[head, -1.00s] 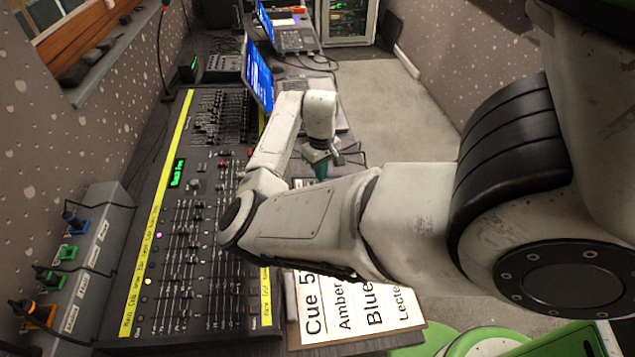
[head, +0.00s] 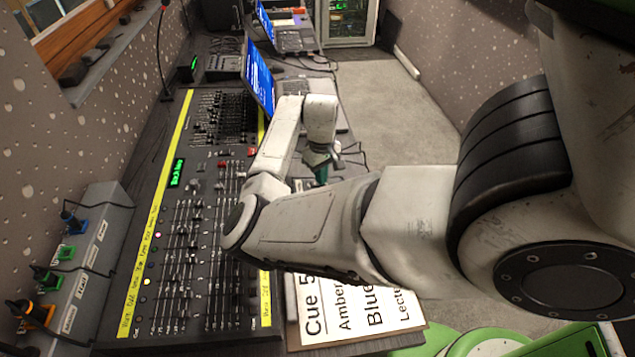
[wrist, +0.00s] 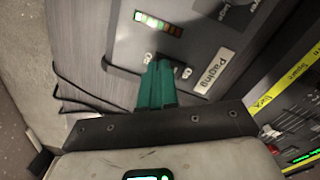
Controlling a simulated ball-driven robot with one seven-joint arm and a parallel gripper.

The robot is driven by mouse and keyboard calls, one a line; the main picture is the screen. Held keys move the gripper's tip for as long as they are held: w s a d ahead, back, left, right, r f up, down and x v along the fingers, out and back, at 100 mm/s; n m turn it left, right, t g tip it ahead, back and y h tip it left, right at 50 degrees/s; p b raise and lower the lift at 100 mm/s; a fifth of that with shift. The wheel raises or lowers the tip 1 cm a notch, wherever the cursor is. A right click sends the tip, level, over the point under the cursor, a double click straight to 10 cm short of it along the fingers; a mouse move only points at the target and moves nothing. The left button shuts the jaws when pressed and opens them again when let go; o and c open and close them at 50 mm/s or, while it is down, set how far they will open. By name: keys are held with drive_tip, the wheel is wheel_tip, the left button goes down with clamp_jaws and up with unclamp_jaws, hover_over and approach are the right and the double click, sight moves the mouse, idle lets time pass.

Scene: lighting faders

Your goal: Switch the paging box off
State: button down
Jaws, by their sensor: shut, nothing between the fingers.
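The paging box, a grey box (wrist: 215,48) with a white "Paging" label (wrist: 213,72), fills the upper middle of the wrist view. A strip of small coloured lamps (wrist: 158,23) is on its face. My gripper (wrist: 160,65) has teal fingers that are shut and empty, over the box face beside the label. I cannot tell whether the fingertips touch the box.
The mixing desk (head: 190,225) with many faders lies left of my arm. A laptop (head: 260,85) stands behind it. A cue sheet (head: 355,308) lies at the table's front. Dark cables (wrist: 75,90) run beside the box. A grey socket strip (head: 85,260) lies far left.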

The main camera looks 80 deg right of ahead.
drive_tip(key=shift+f, duration=0.15)
wheel_tip(320, 180, up, 7)
drive_tip(key=p, duration=0.7)
drive_tip(key=shift+p, duration=0.4)
idle(0.6)
